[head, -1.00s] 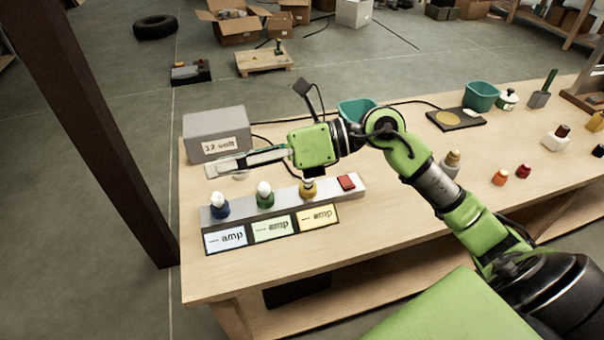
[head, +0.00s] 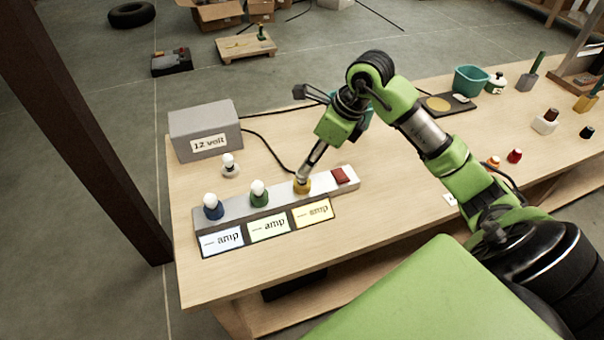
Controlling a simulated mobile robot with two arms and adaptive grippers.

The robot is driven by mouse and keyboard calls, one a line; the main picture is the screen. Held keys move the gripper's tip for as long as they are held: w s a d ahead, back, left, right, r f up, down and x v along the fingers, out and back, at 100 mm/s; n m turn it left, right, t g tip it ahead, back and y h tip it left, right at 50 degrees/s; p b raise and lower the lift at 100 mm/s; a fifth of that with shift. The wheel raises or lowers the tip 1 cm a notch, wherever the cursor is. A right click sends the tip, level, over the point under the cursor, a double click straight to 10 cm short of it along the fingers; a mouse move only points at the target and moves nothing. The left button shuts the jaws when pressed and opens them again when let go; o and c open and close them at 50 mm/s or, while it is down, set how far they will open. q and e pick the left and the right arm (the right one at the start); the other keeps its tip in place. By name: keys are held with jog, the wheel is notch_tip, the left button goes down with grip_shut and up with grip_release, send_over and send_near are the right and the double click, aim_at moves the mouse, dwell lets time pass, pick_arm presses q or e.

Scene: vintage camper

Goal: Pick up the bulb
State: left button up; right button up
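A white bulb (head: 229,160) stands on a small pale base on the table, in front of the grey 12 volt box (head: 206,131). Two more white bulbs sit upright in the blue holder (head: 213,212) and the green holder (head: 259,199) of the grey strip (head: 237,211). My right gripper (head: 305,176) points down at the yellow holder (head: 303,187), at or just above its top. Its fingers look narrow from here, so its opening and any contact are unclear. My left gripper is not in view.
Three amp labels (head: 268,227) lie before the strip, and a red switch (head: 341,176) is at its right end. A black cable runs behind. A teal bin (head: 470,79) and small coloured parts occupy the table's right side. The front left is clear.

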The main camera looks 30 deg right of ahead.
aim_at(302, 179)
jog(key=shift+w+a+f, duration=0.15)
jog(key=shift+f, duration=0.4)
jog(key=shift+w+a+f+p, duration=0.1)
jog(key=shift+f+p, duration=0.25)
jog(key=shift+p, duration=0.05)
jog(key=p+x, duration=0.1)
jog(key=x, duration=0.2)
jog(key=shift+w+f, duration=0.1)
jog(key=shift+f, duration=0.2)
jog(key=shift+w+f+p, duration=0.15)
jog(key=shift+f+p, duration=0.15)
jog(key=shift+f, duration=0.1)
jog(key=shift+c, duration=0.4)
jog(key=c, duration=1)
